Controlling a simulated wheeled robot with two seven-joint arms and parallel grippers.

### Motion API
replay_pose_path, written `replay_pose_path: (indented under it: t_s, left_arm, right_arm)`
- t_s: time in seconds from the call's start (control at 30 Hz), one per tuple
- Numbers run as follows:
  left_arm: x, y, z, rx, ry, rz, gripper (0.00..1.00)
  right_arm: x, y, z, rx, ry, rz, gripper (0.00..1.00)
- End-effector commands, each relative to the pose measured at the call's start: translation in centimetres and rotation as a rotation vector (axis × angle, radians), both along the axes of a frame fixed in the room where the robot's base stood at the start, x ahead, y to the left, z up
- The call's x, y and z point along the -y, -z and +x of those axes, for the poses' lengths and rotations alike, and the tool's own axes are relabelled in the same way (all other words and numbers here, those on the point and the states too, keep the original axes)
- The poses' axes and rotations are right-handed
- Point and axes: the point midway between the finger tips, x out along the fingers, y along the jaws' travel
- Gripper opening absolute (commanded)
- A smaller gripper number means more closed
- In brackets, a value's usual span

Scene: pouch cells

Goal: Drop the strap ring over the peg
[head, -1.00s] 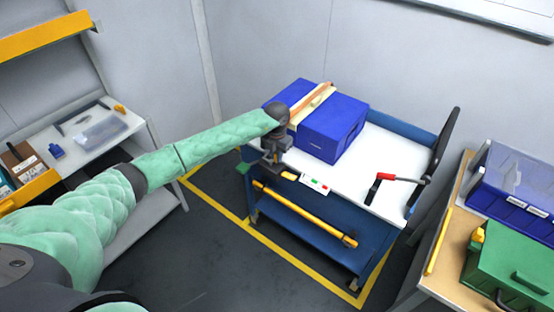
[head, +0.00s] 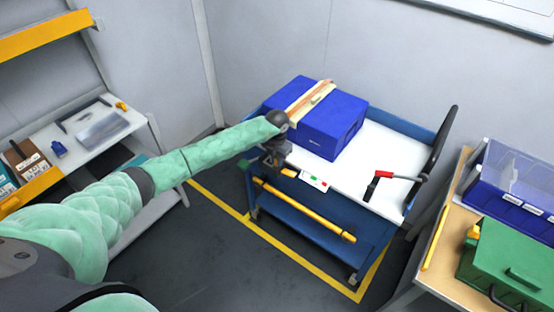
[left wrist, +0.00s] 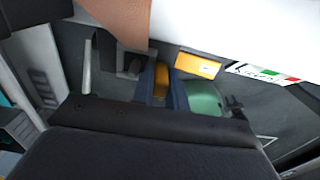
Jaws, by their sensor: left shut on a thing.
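A tan strap (head: 306,98) runs over the top of the blue box (head: 332,128), which sits on the cart. My left gripper (head: 268,164) is at the cart's near left edge, just beside the box and below its top. It is shut on the strap's end, where the ring is; the ring itself is too small and covered to make out. In the left wrist view a brown piece of strap (left wrist: 122,18) hangs at the top, close to the gripper. I cannot pick out the peg clearly in either view. My right gripper is not in view.
The white cart top (head: 385,150) is clear right of the box, except for a red-handled lever (head: 385,175). A yellow bar (head: 305,210) runs along the cart's near side. A side bench holds a green case (head: 510,262). A shelf stands at left.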

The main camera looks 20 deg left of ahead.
Motion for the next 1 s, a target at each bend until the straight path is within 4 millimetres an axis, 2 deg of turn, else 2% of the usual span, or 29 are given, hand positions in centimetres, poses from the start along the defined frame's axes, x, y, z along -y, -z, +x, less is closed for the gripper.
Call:
replay_pose_path:
  t_s: [0.07, 0.47, 0.6, 0.73, 1.0]
  left_arm:
    - [0.0, 0.0, 0.0, 0.000, 0.000, 0.000, 0.24]
    - [0.0, -0.3, 0.0, 0.000, 0.000, 0.000, 0.24]
    - [-0.1, -1.0, 0.1, 0.002, 0.000, 0.000, 0.24]
    - [-0.1, -2.6, 0.1, 0.003, 0.001, 0.001, 0.24]
    - [0.0, -6.1, 0.1, 0.002, 0.001, 0.000, 0.24]
  right_arm:
    - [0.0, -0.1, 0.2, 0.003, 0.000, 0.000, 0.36]
    - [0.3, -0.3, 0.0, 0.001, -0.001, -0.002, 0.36]
    - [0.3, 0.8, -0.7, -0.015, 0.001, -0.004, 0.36]
    - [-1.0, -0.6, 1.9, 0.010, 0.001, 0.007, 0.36]
    - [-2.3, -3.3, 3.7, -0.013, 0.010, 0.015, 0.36]
